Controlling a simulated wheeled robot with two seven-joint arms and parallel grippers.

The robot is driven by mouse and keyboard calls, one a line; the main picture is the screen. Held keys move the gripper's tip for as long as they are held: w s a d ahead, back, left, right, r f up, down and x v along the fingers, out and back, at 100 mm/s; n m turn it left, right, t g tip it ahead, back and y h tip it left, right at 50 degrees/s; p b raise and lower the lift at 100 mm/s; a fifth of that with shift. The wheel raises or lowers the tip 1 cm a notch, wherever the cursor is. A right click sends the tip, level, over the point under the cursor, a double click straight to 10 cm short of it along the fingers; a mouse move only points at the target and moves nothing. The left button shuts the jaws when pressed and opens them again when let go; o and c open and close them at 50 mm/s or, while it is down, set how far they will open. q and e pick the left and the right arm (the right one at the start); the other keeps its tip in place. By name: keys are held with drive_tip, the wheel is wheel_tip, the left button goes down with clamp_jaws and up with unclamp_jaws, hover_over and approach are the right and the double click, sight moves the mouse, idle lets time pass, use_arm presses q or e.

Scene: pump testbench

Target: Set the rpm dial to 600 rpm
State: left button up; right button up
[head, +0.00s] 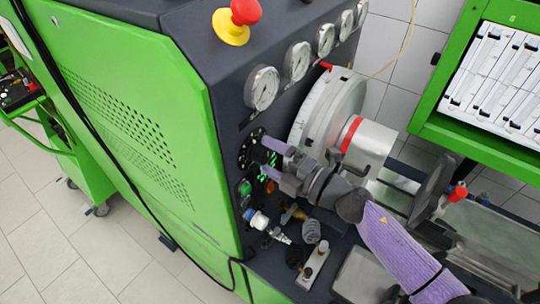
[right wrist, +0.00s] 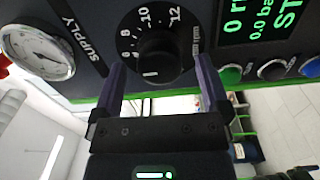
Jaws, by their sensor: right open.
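The rpm dial (head: 247,150) is on the dark panel of the green machine, mostly hidden by my right gripper in the head view. In the right wrist view, the dial (right wrist: 155,45) is black with a round knob and white numbers, among them 8, 10 and 12. A short white mark shows at the lower edge of the knob. My right gripper (head: 266,158) is open, its purple fingers pointing at the dial. In the wrist view the fingers lie on either side of the knob; I cannot tell whether they touch it. My left gripper is not in view.
A green-lettered display (right wrist: 262,22) reading 0 sits right of the dial, with a green button (right wrist: 230,73) below it. A gauge (right wrist: 40,48) is at left. Gauges, a red emergency knob (head: 245,12) and a large disc (head: 325,108) are nearby.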

drive_tip(key=b+v, duration=0.1)
drive_tip(key=v, duration=0.8)
drive_tip(key=shift+b, duration=0.35)
